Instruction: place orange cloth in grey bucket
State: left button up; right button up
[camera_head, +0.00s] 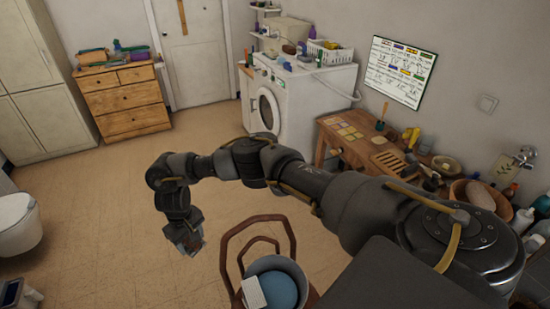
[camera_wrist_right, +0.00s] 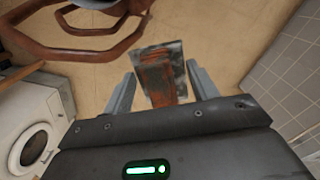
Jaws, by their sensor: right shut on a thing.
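In the head view the cloth is small and mostly hidden by the gripper. The grey bucket (camera_head: 300,268) is on the wooden chair at the bottom middle, to the right of my gripper and apart from it. A blue round thing (camera_head: 281,290) and a white piece (camera_head: 254,293) show at its opening. My left gripper is not in view.
The wooden chair's curved back (camera_head: 226,250) rises between my right gripper and the bucket. A washing machine (camera_head: 296,105) and a cluttered wooden bench (camera_head: 352,143) line the right wall. A drawer chest (camera_head: 124,98) stands at the back.

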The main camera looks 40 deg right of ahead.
jog(key=s+d+f+m+p, duration=0.4)
jog(key=s+d+f+m, duration=0.2)
jog(key=s+d+f, duration=1)
jog(key=s+d, duration=0.1)
jog(key=s, duration=0.2)
jog(key=shift+d+f, duration=0.15)
jog(key=shift+d, duration=0.2)
jog(key=shift+f, duration=0.1)
notch_tip(320, 180, down, 11)
jog(key=b, duration=1)
jog(key=shift+b, duration=0.35)
jog(key=shift+s, duration=0.1)
jog(key=o, duration=1)
jog(key=shift+c, duration=0.2)
